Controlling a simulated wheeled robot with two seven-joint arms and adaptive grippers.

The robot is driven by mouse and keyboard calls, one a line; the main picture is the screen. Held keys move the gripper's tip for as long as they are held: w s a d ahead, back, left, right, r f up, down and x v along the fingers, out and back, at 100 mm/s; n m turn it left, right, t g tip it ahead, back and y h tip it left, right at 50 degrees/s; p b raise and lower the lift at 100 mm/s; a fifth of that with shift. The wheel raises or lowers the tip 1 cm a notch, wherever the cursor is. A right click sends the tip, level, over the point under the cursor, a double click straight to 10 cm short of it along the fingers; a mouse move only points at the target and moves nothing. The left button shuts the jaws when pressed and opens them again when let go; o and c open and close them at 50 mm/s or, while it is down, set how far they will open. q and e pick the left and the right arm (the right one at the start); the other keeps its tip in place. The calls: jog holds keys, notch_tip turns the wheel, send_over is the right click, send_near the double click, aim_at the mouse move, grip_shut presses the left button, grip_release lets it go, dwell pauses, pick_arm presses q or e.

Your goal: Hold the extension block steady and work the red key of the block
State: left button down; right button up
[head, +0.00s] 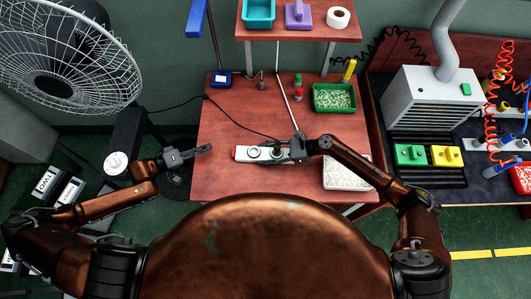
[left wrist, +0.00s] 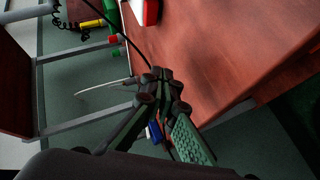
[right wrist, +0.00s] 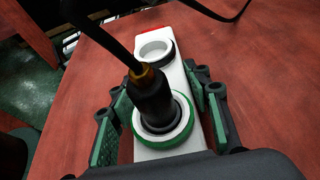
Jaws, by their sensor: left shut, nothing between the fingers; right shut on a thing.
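The white extension block (head: 265,160) lies on the red-brown table. Its red key (head: 236,153) is at its left end and also shows at the top of the left wrist view (left wrist: 151,12). In the right wrist view, the block (right wrist: 180,82) has a black plug (right wrist: 152,98) in a green-ringed socket and an open socket beyond it. My right gripper (head: 297,148) is shut on the block near its right end, one finger on each side. My left gripper (head: 205,149) is shut and empty, left of the red key and apart from it, by the table's left edge.
A black cable (head: 235,123) runs from the block across the table to the left. A green tray (head: 335,110) and a white tray (head: 346,185) are on the table's right side. A fan (head: 65,60) stands at left. The table's front left is clear.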

aim_at(225, 156)
pick_arm(q)
jog(key=shift+s+a+f+n+y, duration=0.4)
jog(key=shift+a+f+n, duration=0.2)
jog(key=shift+f, duration=0.2)
jog(key=shift+d, duration=4.3)
jog(key=shift+d, duration=0.45)
jog(key=shift+a, duration=0.45)
